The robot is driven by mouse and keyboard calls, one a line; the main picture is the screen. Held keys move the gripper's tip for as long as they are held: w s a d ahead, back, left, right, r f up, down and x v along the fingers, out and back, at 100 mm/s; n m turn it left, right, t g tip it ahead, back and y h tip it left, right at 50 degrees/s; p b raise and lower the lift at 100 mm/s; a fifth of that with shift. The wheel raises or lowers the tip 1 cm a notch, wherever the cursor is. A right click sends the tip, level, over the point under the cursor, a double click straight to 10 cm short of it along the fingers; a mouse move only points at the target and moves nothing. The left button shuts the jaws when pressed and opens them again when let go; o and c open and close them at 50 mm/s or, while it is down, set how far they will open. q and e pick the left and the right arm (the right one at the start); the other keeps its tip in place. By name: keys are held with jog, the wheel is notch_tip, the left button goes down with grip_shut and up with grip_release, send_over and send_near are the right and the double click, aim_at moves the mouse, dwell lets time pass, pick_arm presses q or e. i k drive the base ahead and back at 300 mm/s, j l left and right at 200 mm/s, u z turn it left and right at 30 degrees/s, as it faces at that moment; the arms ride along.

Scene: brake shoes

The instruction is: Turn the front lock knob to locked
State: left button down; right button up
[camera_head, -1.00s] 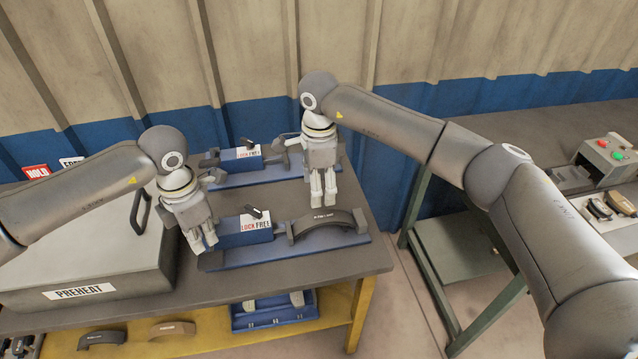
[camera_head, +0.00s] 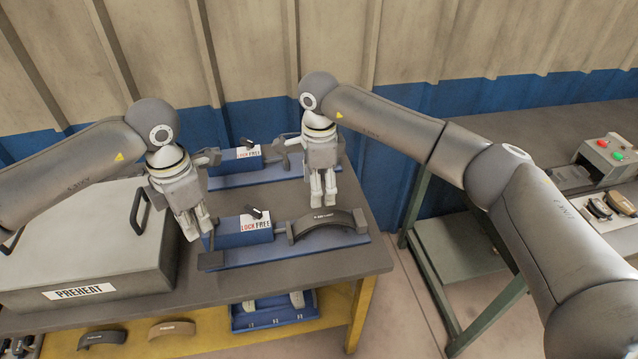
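The front lock knob (camera_head: 254,212) is a small black lever on top of the front blue fixture (camera_head: 240,239), above a label reading LOCK and FREE (camera_head: 256,224). A dark curved brake shoe (camera_head: 325,225) sits on the right part of that fixture. My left gripper (camera_head: 197,229) hangs just left of the front fixture's block, apart from the knob, fingers close together. My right gripper (camera_head: 319,201) points down behind the shoe, fingers close together. I see nothing held in either, but the exact finger gaps are too small to tell.
A rear blue fixture (camera_head: 236,169) with its own knob (camera_head: 247,142) stands behind. A grey PREHEAT box (camera_head: 110,245) fills the table's left. Shoes lie on the yellow shelf (camera_head: 210,333) below. The table's front strip (camera_head: 250,283) is clear.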

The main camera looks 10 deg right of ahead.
aim_at(257, 213)
jog(key=k, duration=1)
